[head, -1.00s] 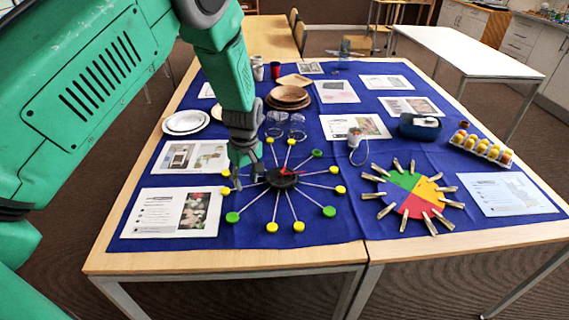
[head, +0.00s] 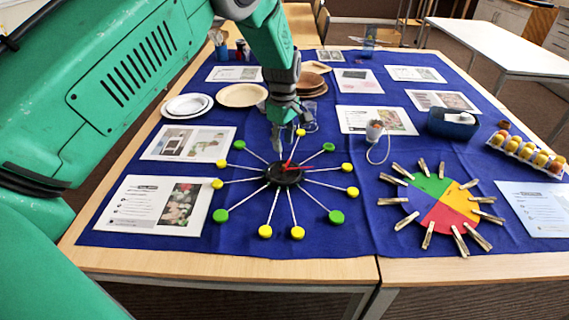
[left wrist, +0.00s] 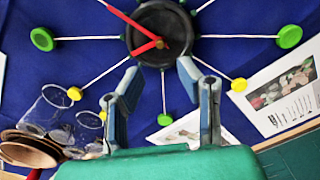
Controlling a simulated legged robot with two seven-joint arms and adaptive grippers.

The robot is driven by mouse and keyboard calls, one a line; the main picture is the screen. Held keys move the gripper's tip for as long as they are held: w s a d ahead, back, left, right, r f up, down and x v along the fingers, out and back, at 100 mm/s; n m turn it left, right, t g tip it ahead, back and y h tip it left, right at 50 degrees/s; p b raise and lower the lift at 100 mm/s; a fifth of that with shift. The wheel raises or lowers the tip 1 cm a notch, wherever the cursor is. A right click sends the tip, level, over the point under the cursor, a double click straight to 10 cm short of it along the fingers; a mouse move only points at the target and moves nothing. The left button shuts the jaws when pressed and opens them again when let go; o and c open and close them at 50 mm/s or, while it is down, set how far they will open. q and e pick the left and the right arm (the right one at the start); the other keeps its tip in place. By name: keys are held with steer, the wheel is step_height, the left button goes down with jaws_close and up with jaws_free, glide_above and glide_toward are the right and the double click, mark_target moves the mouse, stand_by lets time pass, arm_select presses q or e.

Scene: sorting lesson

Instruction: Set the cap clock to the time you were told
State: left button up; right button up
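The cap clock lies on the blue cloth. It has a black hub (head: 285,175), thin white spokes ending in yellow and green caps, and red hands. In the left wrist view the hub (left wrist: 178,20) is at top centre. One long red hand (left wrist: 128,20) runs to its upper left and a shorter one (left wrist: 145,48) points left. My left gripper (head: 288,148) is above the clock, at the far side of the hub. My right gripper is out of view.
A coloured disc with clothes pegs (head: 443,203) lies right of the clock. White plates (head: 187,105), brown bowls (head: 311,82) and clear glasses (left wrist: 50,110) stand beyond. Printed sheets (head: 155,205) lie left. A small corded item (head: 374,131) sits right.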

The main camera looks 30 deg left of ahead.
mark_target(284, 165)
arm_select(q)
step_height(284, 165, down, 8)
steer(key=shift+r, duration=0.1)
jaws_close()
